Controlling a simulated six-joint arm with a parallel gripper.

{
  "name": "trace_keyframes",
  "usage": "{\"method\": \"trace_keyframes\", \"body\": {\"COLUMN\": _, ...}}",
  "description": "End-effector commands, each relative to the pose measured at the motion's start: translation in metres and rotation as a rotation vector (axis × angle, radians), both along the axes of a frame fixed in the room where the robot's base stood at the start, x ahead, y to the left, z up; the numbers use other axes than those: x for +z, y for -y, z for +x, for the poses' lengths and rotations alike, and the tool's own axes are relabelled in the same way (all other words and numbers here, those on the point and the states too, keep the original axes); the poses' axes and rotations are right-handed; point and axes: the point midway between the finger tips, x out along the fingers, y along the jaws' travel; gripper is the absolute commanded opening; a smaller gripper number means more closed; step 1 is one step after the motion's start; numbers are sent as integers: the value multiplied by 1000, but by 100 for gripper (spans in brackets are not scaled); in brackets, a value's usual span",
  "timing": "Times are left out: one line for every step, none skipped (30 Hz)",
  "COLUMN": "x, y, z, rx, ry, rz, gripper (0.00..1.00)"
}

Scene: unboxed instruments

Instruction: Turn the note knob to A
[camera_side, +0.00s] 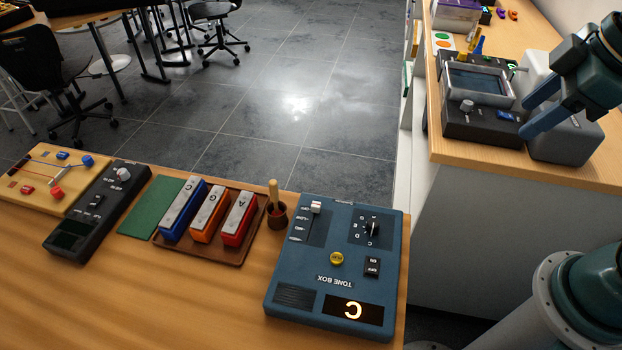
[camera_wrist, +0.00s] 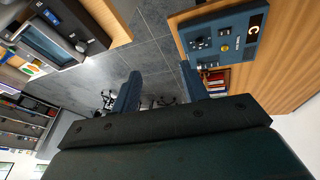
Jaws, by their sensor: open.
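The blue tone box (camera_side: 335,262) stands at the front edge of the wooden table, its lettering upside down in the side view. Its black note knob (camera_side: 371,229) sits inside a ring of note letters. The knob's pointer is too small to read surely. The lit display (camera_side: 353,310) shows C. The tone box also shows at the upper right of the wrist view (camera_wrist: 222,42), with its lit display (camera_wrist: 255,20). My gripper (camera_side: 525,118) is open and empty, up at the right, well away from the tone box. Its two blue fingers stand apart in the wrist view (camera_wrist: 160,73).
Left of the tone box are a small cup with a mallet (camera_side: 276,213), a tray (camera_side: 235,251) of coloured chime bars, a green mat (camera_side: 150,207) and a black device (camera_side: 96,212). A grey instrument with a screen (camera_side: 478,100) is on the right counter. A floor gap separates the surfaces.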

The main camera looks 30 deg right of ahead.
Motion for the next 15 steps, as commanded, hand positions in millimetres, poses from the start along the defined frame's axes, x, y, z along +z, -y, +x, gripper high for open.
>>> {"method": "trace_keyframes", "body": {"x": -2, "y": -4, "z": 6, "rx": 76, "ry": -15, "rz": -26, "gripper": 44}}
{"method": "trace_keyframes", "body": {"x": -3, "y": -7, "z": 10, "rx": 125, "ry": -22, "rz": -43, "gripper": 44}}
{"method": "trace_keyframes", "body": {"x": -4, "y": -10, "z": 14, "rx": 190, "ry": -31, "rz": -65, "gripper": 44}}
{"method": "trace_keyframes", "body": {"x": -5, "y": -12, "z": 17, "rx": 239, "ry": -38, "rz": -81, "gripper": 44}}
{"method": "trace_keyframes", "body": {"x": -6, "y": -15, "z": 20, "rx": 286, "ry": -45, "rz": -97, "gripper": 44}}
{"method": "trace_keyframes", "body": {"x": -8, "y": -19, "z": 25, "rx": 353, "ry": -53, "rz": -117, "gripper": 44}}
{"method": "trace_keyframes", "body": {"x": -9, "y": -21, "z": 28, "rx": 401, "ry": -60, "rz": -132, "gripper": 44}}
{"method": "trace_keyframes", "body": {"x": -11, "y": -24, "z": 31, "rx": 451, "ry": -65, "rz": -147, "gripper": 44}}
{"method": "trace_keyframes", "body": {"x": -13, "y": -28, "z": 35, "rx": 517, "ry": -74, "rz": -167, "gripper": 44}}
{"method": "trace_keyframes", "body": {"x": -14, "y": -31, "z": 38, "rx": 567, "ry": -80, "rz": -181, "gripper": 44}}
{"method": "trace_keyframes", "body": {"x": -16, "y": -34, "z": 41, "rx": 615, "ry": -85, "rz": -194, "gripper": 44}}
{"method": "trace_keyframes", "body": {"x": -18, "y": -38, "z": 45, "rx": 682, "ry": -93, "rz": -213, "gripper": 44}}
{"method": "trace_keyframes", "body": {"x": -20, "y": -41, "z": 48, "rx": 733, "ry": -99, "rz": -226, "gripper": 44}}
{"method": "trace_keyframes", "body": {"x": -22, "y": -44, "z": 51, "rx": 782, "ry": -104, "rz": -239, "gripper": 44}}
{"method": "trace_keyframes", "body": {"x": -25, "y": -48, "z": 55, "rx": 850, "ry": -111, "rz": -256, "gripper": 44}}
